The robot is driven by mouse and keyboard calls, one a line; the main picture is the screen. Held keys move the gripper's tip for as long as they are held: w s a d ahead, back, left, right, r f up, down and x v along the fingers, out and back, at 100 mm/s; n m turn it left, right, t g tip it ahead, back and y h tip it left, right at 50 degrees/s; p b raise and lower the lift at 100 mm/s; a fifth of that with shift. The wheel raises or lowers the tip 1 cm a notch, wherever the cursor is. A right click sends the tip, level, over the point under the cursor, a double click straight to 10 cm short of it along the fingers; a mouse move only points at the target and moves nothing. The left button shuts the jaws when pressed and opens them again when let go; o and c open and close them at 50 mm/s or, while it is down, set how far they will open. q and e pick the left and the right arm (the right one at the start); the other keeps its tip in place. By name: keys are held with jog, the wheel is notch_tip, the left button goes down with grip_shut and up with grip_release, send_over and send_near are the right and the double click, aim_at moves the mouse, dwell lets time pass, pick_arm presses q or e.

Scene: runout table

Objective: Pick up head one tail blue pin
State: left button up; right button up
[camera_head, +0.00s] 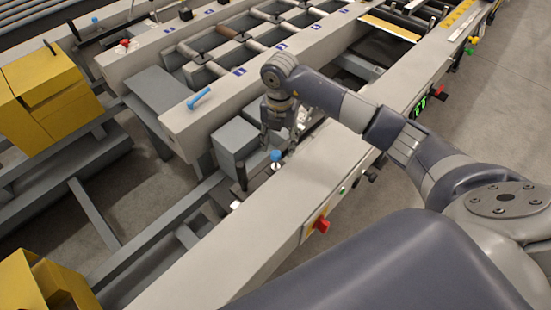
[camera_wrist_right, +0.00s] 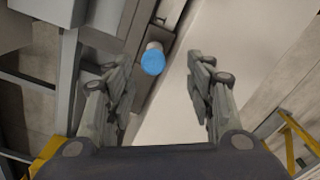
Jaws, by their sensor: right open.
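A blue-headed pin (camera_head: 276,156) stands at the inner edge of the near grey beam, just below my right gripper (camera_head: 280,128). In the right wrist view the round blue head (camera_wrist_right: 153,60) shows between and beyond the fingertips, nearer the left finger. My right gripper (camera_wrist_right: 158,75) is open and empty, with its fingers apart and clear of the head. A second blue pin (camera_head: 199,98) lies on its side on the far beam, to the left of my right gripper. My left gripper is not in view.
A black upright lever (camera_head: 241,176) and a grey box (camera_head: 235,140) stand close to the left of the blue head. A red knob (camera_head: 321,224) sits on the near beam's outer side. Yellow boxes (camera_head: 48,92) are at the left. The near beam's top (camera_head: 270,205) is mostly clear.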

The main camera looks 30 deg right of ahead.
aim_at(276, 152)
jog(key=shift+a+f, duration=0.1)
jog(key=shift+f, duration=0.2)
jog(key=shift+w+a+f, duration=0.1)
jog(key=shift+f, duration=0.3)
notch_tip(276, 152, down, 4)
jog(key=shift+w+a+f+p, duration=0.15)
jog(key=shift+p, duration=0.75)
jog(key=shift+f, duration=0.1)
jog(key=c, duration=0.9)
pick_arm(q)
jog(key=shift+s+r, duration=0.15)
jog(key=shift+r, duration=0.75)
pick_arm(e)
jog(key=shift+w, duration=0.1)
grip_shut()
